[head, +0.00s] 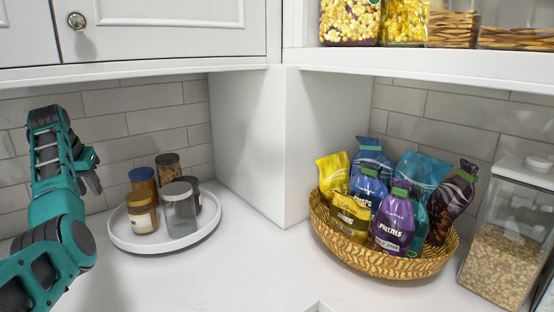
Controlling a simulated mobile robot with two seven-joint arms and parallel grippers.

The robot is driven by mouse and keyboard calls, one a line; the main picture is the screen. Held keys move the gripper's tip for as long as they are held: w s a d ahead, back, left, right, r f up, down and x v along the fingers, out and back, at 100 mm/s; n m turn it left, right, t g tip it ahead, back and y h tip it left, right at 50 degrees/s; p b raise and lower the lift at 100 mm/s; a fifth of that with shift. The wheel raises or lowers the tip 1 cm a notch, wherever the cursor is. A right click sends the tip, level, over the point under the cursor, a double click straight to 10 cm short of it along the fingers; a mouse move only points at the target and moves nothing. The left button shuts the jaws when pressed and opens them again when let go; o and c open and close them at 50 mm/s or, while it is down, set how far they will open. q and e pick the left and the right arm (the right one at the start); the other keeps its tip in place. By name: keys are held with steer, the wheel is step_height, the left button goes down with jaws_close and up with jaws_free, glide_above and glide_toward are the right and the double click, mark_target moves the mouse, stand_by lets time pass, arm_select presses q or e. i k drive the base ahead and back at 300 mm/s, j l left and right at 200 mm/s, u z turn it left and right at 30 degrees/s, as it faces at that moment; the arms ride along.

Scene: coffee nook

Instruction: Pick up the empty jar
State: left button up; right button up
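The empty jar (181,212) is clear with a grey lid and stands upright at the front right of a round white tray (166,247). Other jars stand close around it: one with a yellow lid and a label (141,214) to its left, and several darker-filled ones behind it. My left gripper (95,172) is in the air to the left of the tray, apart from the jars. It is seen from the side, and I cannot tell how far its fingers are apart. I see nothing between them. My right gripper is not in view.
A woven basket (389,262) of snack bags stands on the right. A large clear container (508,240) stands at the far right. White cabinets (165,35) overhang the counter, and a white panel (255,140) stands behind the tray. The counter (250,270) between tray and basket is clear.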

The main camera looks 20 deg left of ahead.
mark_target(178, 199)
steer(key=k+l, duration=0.2)
steer(key=l, duration=0.2)
steer(key=k+l, duration=0.2)
steer(key=l, duration=0.2)
steer(key=k+l, duration=0.2)
steer(key=l, duration=0.25)
